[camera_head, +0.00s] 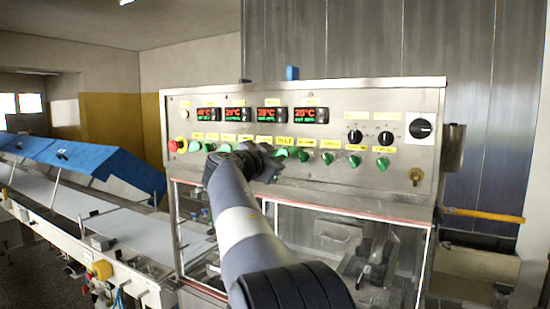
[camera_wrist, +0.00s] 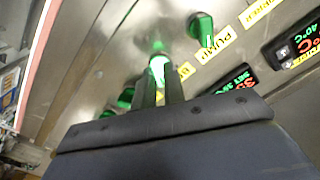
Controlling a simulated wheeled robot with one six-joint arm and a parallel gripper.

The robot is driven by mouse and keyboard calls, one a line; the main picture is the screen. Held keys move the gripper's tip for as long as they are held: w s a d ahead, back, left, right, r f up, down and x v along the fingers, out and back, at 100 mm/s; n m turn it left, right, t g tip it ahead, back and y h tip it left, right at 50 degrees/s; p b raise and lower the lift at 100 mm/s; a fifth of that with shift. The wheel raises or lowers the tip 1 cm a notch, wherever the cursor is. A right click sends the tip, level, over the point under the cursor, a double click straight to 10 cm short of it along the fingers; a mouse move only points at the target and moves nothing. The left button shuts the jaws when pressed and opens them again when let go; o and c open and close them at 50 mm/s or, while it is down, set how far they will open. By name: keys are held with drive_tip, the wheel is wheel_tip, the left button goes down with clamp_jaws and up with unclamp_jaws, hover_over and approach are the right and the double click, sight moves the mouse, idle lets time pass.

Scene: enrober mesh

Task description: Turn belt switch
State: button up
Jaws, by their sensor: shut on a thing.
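My gripper (camera_wrist: 160,84) is shut on a green switch (camera_wrist: 157,67) in the wrist view, with one finger on each side of its knob. The switch glows bright green. Its yellow label (camera_wrist: 186,70) is partly covered by a finger, and I cannot read it. In the head view my gripper (camera_head: 266,160) is at the row of green switches on the control panel (camera_head: 345,100), and my arm hides the held switch there.
A green switch (camera_wrist: 201,27) labelled PUMP is close to my gripper, and more green knobs (camera_head: 327,158) continue to the right. Red temperature displays (camera_head: 269,115) sit above. Black knobs (camera_head: 386,138) are at the right. A conveyor (camera_head: 130,225) with blue covers (camera_head: 100,160) stands at the left.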

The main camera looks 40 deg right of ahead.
clamp_jaws()
drive_tip(key=shift+f+n+b, duration=0.1)
drive_tip(key=shift+n+b, duration=0.25)
drive_tip(key=shift+n, duration=0.05)
drive_tip(key=n+b, duration=0.2)
drive_tip(key=n, duration=0.9)
drive_tip(key=shift+s, duration=0.1)
idle(0.4)
drive_tip(key=o, duration=0.6)
unclamp_jaws()
